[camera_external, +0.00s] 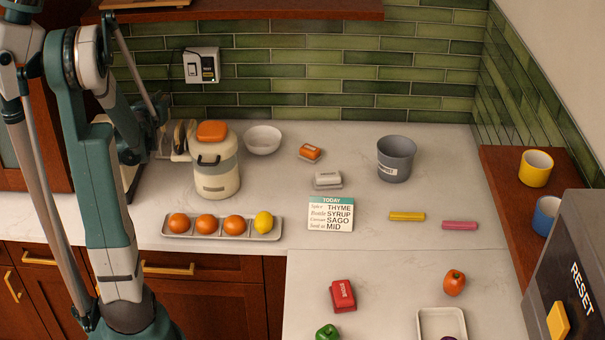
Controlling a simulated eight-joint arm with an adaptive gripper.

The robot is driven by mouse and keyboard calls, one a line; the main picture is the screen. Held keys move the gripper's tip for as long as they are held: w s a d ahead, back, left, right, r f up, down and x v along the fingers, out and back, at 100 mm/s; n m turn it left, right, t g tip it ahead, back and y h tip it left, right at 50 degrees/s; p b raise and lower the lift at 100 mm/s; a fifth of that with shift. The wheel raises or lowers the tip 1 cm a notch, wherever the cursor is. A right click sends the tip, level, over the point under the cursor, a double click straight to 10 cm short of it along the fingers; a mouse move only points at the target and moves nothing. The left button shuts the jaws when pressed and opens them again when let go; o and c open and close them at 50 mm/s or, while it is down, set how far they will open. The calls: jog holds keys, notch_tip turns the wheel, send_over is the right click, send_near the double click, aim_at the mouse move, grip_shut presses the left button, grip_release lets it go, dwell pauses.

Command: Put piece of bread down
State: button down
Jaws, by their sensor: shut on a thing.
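My gripper (163,140) is at the left of the counter, beyond the cream canister, partly hidden by my own arm. It is shut on what looks like the piece of bread (179,137), a small tan shape held beside the canister's left side. The bread is small in the picture and partly covered. I cannot tell whether it touches anything below.
The cream canister (214,170) with an orange lid stands close right of my gripper. A white bowl (263,139), a tray of fruit (190,234), a menu card (331,213) and a grey pot (396,159) stand around. The middle counter has bare patches.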

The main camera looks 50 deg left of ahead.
jog(key=shift+r, duration=0.15)
